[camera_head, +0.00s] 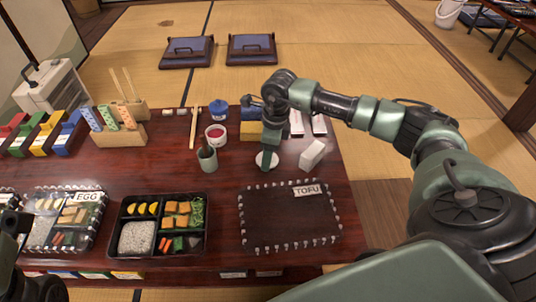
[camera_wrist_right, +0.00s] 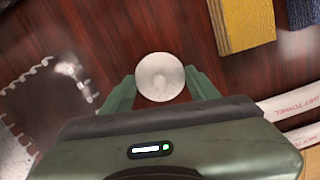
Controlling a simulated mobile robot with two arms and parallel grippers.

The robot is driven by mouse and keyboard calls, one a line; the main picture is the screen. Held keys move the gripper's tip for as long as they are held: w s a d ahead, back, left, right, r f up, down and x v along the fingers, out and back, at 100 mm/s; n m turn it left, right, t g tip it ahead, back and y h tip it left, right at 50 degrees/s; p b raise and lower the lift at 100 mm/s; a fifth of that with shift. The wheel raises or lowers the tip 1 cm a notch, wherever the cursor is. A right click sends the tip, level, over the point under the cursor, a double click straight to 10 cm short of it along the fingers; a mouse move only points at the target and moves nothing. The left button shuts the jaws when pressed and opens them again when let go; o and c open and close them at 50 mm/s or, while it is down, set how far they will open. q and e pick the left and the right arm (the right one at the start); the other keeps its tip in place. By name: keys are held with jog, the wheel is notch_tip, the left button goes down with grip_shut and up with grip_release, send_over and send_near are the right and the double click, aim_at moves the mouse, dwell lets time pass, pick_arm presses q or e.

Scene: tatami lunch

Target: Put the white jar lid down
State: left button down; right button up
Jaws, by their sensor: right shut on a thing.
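The white jar lid (camera_head: 263,161) is a small round disc at the tip of my right gripper (camera_head: 268,157), low over or on the dark red table. In the right wrist view the lid (camera_wrist_right: 160,77) sits between the two green fingertips of the right gripper (camera_wrist_right: 158,84), which are shut on it. I cannot tell whether the lid touches the tabletop. An uncovered white jar with red contents (camera_head: 215,138) stands to its left. Dark parts of my left arm show at the lower left edge; its fingertips cannot be made out.
A green cup (camera_head: 207,158) stands left of the lid, a white block (camera_head: 312,155) to the right. A blue-lidded jar (camera_head: 218,110) is behind. A mat labelled TOFU (camera_head: 285,225) lies in front, beside a filled lunch box (camera_head: 127,218). Bare table (camera_head: 235,172) shows between them.

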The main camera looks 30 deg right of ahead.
jog(key=o, duration=1.3)
jog(key=shift+f, duration=0.1)
jog(key=shift+o, duration=0.2)
